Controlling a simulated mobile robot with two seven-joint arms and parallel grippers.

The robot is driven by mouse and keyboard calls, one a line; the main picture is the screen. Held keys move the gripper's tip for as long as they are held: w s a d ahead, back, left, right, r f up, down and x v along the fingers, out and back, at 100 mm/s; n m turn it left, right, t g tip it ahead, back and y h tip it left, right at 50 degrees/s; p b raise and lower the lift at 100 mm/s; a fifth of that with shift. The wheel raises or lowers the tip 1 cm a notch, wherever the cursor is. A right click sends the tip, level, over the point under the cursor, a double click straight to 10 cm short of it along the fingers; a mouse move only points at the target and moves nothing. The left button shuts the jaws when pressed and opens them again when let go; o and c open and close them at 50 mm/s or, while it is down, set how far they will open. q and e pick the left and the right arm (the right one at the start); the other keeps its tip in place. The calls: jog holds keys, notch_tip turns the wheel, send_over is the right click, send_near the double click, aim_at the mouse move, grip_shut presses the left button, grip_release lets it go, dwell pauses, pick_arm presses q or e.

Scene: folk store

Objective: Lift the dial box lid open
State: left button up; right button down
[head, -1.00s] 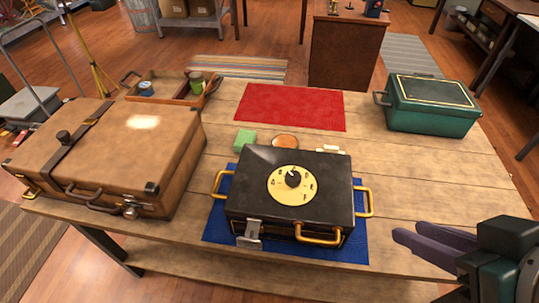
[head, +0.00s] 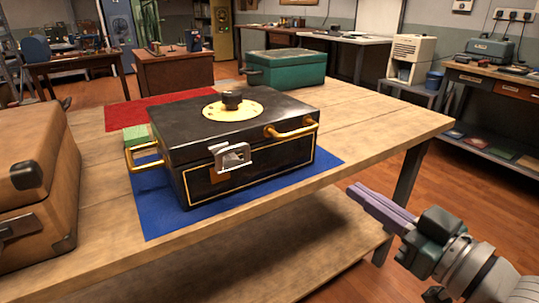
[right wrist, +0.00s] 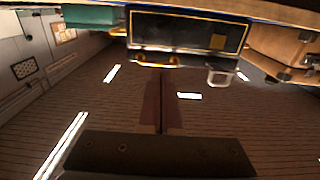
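The dial box (head: 235,145) is black with gold trim and sits on a blue mat (head: 160,222) on the wooden table. Its lid (head: 180,121) is down, with a round yellow dial (head: 232,110) and black knob on top. A silver latch (head: 231,158) sticks out from its front; I cannot tell whether it is fastened. My right gripper (head: 358,193), with purple fingers, is off the table's front edge, to the right of the box and apart from it. Its fingers are together and empty, as the right wrist view (right wrist: 161,84) also shows. My left gripper is out of view.
A brown suitcase (head: 30,180) stands left of the box. A green case (head: 285,67) stands at the back. The table's right part (head: 375,125) is clear.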

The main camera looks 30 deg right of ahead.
jog(key=w+b, duration=0.4)
jog(key=w, duration=0.6)
jog(key=shift+a+b, duration=0.2)
jog(key=shift+b, duration=0.15)
jog(key=shift+r, duration=0.1)
dwell(0.7)
dwell(0.9)
jog(key=shift+w, duration=0.15)
jog(key=shift+w+a+b, duration=0.2)
jog(key=shift+w+b, duration=1.35)
jog(key=shift+w, duration=0.7)
